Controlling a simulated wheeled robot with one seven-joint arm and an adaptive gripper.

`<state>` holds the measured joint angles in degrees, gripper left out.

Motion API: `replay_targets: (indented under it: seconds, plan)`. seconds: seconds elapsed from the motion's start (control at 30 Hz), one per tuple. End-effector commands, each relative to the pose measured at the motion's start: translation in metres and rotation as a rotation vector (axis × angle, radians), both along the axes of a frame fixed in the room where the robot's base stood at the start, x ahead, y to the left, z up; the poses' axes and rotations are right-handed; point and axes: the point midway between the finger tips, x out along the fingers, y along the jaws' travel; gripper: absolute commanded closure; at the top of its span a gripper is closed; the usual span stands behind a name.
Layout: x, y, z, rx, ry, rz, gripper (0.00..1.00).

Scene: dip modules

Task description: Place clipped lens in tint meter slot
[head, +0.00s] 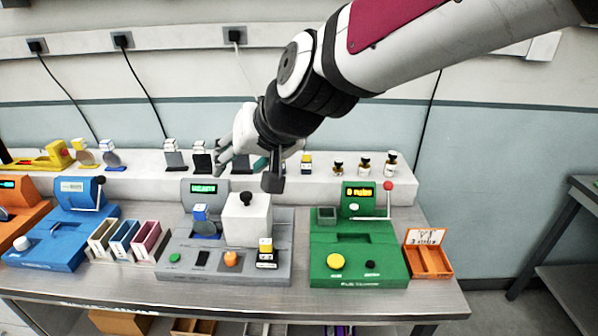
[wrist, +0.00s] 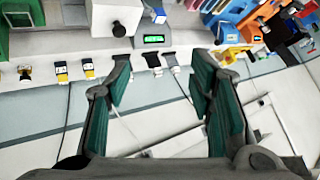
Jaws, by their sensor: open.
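A lens in a blue and white clip (head: 204,222) stands upright on the grey meter (head: 278,271), in front of its green-lit display and left of a white block with a black knob (head: 247,215). I cannot read a label naming the tint meter, and the lens's base is too small to judge how it sits. My gripper (head: 250,168) is above the back of the bench, near the white shelf and behind the grey meter. In the wrist view my gripper (wrist: 162,80) has its fingers wide apart, with nothing between them.
The white shelf (head: 370,188) holds several clipped pieces, including round lenses (head: 112,158) at left. A blue device (head: 60,235) and coloured slotted holders (head: 125,238) stand left. A green device (head: 355,255) and an orange tray (head: 428,262) stand right.

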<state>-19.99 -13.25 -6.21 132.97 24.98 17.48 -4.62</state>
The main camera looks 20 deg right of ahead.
Motion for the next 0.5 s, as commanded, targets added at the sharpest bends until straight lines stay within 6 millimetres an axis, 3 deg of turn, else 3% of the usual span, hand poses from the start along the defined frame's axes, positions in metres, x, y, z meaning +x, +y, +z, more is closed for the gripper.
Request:
replay_targets:
  seconds: [0.1,0.3,0.5]
  plan:
    - [-0.051,-0.038,0.011,-0.07,0.036,0.022,0.51]
    - [-0.134,-0.094,0.007,-0.23,0.128,0.01,0.51]
    - [-0.183,-0.126,-0.002,-0.336,0.198,-0.03,0.51]
